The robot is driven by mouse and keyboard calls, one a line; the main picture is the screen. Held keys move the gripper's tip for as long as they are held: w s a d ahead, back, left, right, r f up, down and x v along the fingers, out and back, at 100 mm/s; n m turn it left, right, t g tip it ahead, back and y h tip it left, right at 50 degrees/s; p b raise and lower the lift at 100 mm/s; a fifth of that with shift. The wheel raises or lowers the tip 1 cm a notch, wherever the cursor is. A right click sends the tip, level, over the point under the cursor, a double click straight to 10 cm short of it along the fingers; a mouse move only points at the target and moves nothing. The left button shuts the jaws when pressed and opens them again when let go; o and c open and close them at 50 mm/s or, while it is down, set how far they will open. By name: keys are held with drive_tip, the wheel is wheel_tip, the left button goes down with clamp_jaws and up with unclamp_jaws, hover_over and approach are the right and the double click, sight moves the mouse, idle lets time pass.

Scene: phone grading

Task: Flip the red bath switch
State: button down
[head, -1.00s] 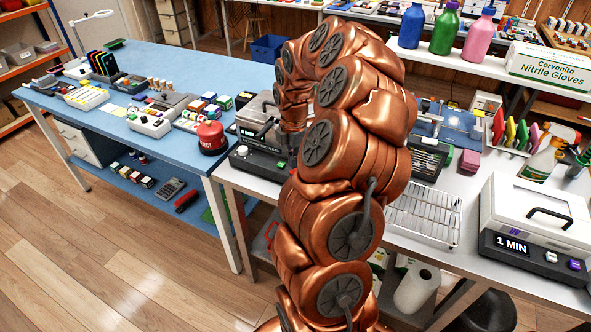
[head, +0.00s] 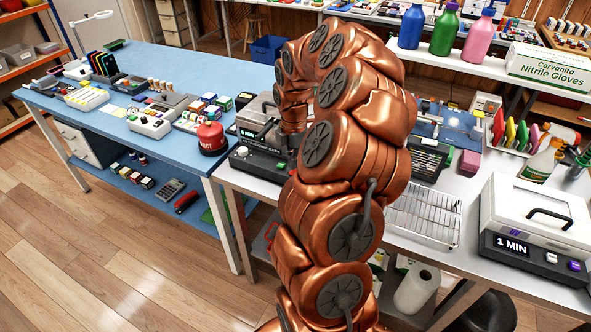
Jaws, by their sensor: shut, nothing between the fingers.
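The bath (head: 262,128) is a grey and black box-shaped unit at the left end of the white table, left of my arm. Its dark front panel (head: 257,163) carries a round knob (head: 241,151) and a small lit green part (head: 281,164) near its right end. I cannot clearly make out the red switch; it is tiny or hidden at that right end. My copper arm curls over and down to the bath's right side. My gripper (head: 290,151) shows only as a small dark shape by the panel's right end, mostly behind my arm. It looks shut and empty; I cannot tell whether it touches the switch.
A wire rack (head: 424,214) and a white UV box (head: 538,228) marked "1 MIN" stand to the right. My arm blocks the middle of the view.

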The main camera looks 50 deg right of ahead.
sight(293, 172)
drive_tip(key=shift+f+b, duration=0.5)
drive_tip(key=shift+f, duration=0.7)
idle(1.1)
drive_tip(key=shift+r, duration=0.1)
drive_tip(key=shift+r+p, duration=1.25)
drive_tip(key=shift+r, duration=2.15)
